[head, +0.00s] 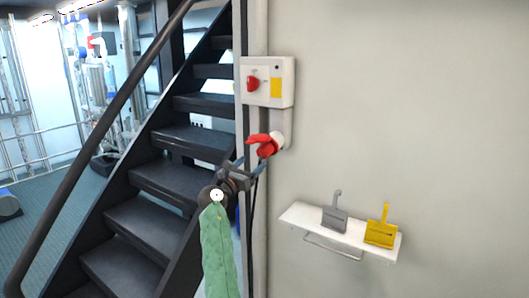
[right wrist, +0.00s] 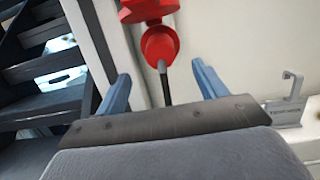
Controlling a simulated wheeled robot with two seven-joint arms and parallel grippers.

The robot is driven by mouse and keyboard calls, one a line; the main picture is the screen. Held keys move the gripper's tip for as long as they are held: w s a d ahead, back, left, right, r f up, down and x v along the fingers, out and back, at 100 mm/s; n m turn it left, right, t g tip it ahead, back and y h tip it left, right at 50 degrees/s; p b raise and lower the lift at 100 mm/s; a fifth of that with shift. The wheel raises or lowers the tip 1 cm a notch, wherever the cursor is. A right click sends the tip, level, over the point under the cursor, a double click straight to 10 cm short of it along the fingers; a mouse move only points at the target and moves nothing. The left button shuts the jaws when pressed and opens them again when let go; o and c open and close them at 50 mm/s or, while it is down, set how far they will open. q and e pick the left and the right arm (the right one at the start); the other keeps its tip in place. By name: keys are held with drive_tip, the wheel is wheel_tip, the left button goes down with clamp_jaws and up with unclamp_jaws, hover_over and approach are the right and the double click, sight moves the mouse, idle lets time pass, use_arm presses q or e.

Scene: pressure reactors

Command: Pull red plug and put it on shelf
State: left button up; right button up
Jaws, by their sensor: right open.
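The red plug (head: 267,150) sits in a socket (head: 280,137) under a white switch box on the wall. Its black cable hangs down. In the right wrist view the plug (right wrist: 160,45) shows at the top, beyond the fingertips, with its cable running down between them. My right gripper (head: 251,162) is open and empty, just below the plug and apart from it; its two blue fingers (right wrist: 163,75) stand wide. The white shelf (head: 297,213) is on the wall, lower right. My left gripper is not in view.
The shelf holds a grey handled item (head: 335,218) and a yellow one (head: 381,232); a rail runs along its front. The switch box (head: 285,82) has a red knob. Dark stairs (head: 165,180) with a handrail stand close on the left. The wall between plug and shelf is clear.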

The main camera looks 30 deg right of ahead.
sight(261, 153)
drive_tip(key=shift+b+x, duration=0.35)
drive_tip(key=shift+x, duration=1.95)
drive_tip(key=shift+w+d+r, duration=0.1)
drive_tip(key=shift+d+r, duration=0.1)
drive_tip(key=shift+d, duration=0.05)
drive_tip(key=shift+w+d+r+p, duration=0.1)
drive_tip(key=shift+w+d+p, duration=0.1)
drive_tip(key=shift+d+p, duration=0.35)
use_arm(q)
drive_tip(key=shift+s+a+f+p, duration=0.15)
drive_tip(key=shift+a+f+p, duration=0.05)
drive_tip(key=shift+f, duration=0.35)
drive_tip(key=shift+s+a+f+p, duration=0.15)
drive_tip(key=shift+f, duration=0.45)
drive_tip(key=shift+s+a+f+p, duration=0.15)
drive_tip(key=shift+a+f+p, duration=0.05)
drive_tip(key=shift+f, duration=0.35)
use_arm(e)
drive_tip(key=shift+x, duration=1.15)
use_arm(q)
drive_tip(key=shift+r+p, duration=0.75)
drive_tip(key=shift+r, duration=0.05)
use_arm(e)
drive_tip(key=c, duration=1.3)
drive_tip(key=shift+a, duration=0.1)
